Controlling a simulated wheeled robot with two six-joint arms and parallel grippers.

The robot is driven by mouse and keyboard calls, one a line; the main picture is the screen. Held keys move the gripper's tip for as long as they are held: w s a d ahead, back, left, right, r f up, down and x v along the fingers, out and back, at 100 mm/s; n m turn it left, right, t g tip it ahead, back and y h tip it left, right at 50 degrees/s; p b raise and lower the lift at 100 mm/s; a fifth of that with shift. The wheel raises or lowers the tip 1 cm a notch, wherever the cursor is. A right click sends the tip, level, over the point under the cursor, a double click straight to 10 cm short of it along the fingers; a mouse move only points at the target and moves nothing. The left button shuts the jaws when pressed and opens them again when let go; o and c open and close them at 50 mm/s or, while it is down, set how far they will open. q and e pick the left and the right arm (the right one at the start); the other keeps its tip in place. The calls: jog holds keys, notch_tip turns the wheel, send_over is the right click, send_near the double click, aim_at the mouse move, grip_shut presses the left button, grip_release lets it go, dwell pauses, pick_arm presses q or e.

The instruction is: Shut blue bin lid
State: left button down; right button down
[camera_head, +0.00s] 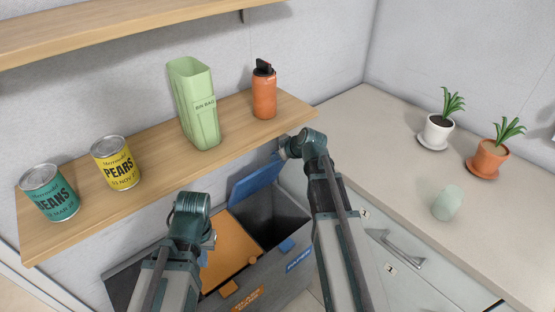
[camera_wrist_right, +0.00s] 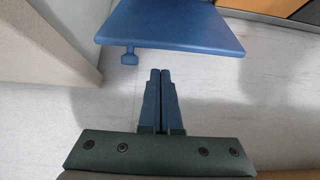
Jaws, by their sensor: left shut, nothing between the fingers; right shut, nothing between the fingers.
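The blue bin lid (camera_head: 256,182) stands raised at the back of its grey bin (camera_head: 291,262), so the dark inside shows. A small blue tab sits on the bin's front rim. My right gripper (camera_head: 281,153) is shut and empty at the lid's upper right edge, partly hidden by its wrist. In the right wrist view the shut fingers (camera_wrist_right: 161,77) point at the blue lid (camera_wrist_right: 170,24), just short of its near edge; contact is unclear. My left gripper (camera_head: 209,243) is shut by the orange lid, largely hidden behind its own arm.
The orange lid (camera_head: 231,251) lies closed left of the blue one. A counter (camera_head: 385,135) with potted plants stands right of my right arm.

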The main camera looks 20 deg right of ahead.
aim_at(268, 165)
jog(key=b+x, duration=0.4)
jog(key=x, duration=0.2)
jog(key=shift+f, duration=0.2)
jog(key=shift+w+a+f+b, duration=0.2)
jog(key=shift+w+f+b, duration=0.15)
jog(key=shift+w, duration=0.1)
jog(key=shift+s, duration=0.1)
